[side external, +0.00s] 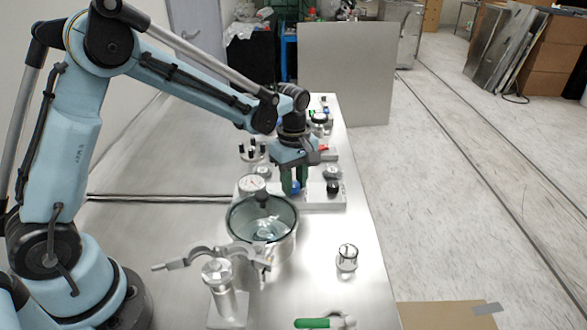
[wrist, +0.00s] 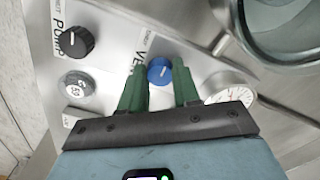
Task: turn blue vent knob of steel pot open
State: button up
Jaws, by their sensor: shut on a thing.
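The blue vent knob (wrist: 160,71) is on a light panel with printed lettering, partly readable as VENT. My gripper (wrist: 158,80) has its two green fingers on either side of the knob and is shut on it. In the side view my gripper (side external: 293,184) points down at the panel, and a bit of the blue knob (side external: 296,187) shows between the fingers. The knob's white pointer mark shows in the wrist view. The steel pot (side external: 284,247) with a clear lid stands in front of the panel; part of it shows at the wrist view's upper right.
A clamp stand (side external: 228,300), a small glass (side external: 347,258) and a green-handled tool (side external: 318,323) are nearer the camera.

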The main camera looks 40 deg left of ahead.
jog(key=shift+m, duration=0.4)
jog(key=m, duration=0.3)
jog(key=shift+m, duration=0.4)
jog(key=m, duration=1.3)
jog(key=shift+m, duration=0.3)
jog(key=o, duration=1.1)
jog(key=shift+c, duration=0.2)
